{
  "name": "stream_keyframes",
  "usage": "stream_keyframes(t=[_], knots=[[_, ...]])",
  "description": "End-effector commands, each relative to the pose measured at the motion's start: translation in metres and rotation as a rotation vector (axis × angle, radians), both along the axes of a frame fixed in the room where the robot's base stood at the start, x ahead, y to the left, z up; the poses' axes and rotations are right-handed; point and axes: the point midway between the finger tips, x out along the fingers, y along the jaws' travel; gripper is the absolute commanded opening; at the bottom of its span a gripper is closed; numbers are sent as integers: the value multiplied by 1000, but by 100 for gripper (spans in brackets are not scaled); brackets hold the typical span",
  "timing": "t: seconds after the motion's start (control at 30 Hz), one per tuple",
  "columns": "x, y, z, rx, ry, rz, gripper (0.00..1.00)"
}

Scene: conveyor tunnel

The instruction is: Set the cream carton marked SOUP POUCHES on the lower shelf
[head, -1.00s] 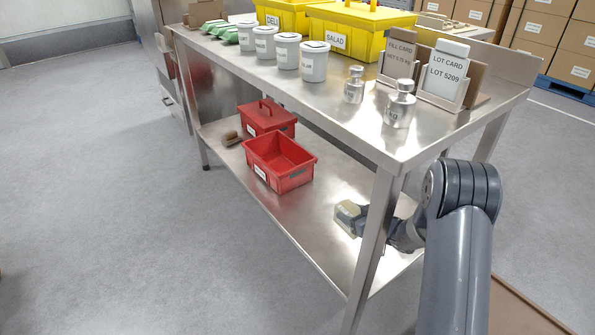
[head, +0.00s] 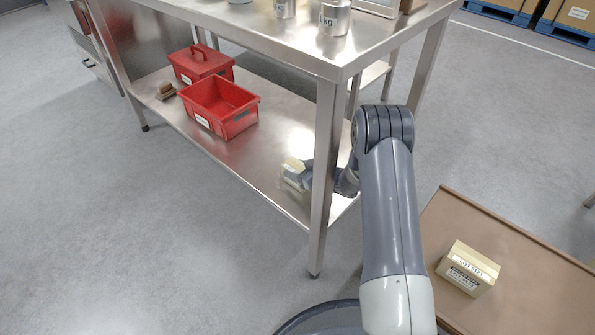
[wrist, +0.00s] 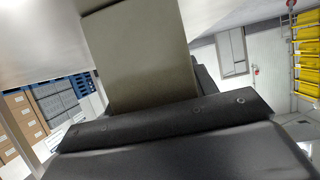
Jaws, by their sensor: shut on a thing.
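A cream carton (head: 292,166) is in my gripper (head: 298,177), low over the right end of the steel lower shelf (head: 262,168), behind the table's front leg. My gripper is shut on it. The carton's print cannot be read in the head view, and I cannot tell whether it touches the shelf. In the wrist view the carton (wrist: 140,58) shows as a plain, shaded face beyond the dark gripper body. My forearm and the table leg hide part of the wrist.
An open red box (head: 222,120) and a lidded red box (head: 200,66) stand further left on the shelf, with a brown brush (head: 166,91) beside them. Bare shelf lies between the open box and my gripper. Another cream carton (head: 468,268) sits on a brown surface (head: 530,270) at right.

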Motion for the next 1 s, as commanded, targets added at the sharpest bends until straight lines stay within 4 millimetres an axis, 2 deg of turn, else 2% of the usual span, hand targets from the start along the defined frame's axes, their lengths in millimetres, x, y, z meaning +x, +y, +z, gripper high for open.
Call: stream_keyframes(t=[0.27,0.3,0.53,0.87,1.0], knots=[[0,0,-2,0,-1,0,13],[0,0,-1,0,-1,0,57],[0,0,-1,0,0,0,76],[0,0,4,0,-1,0,76],[-13,-15,14,1,1,-3,76]])
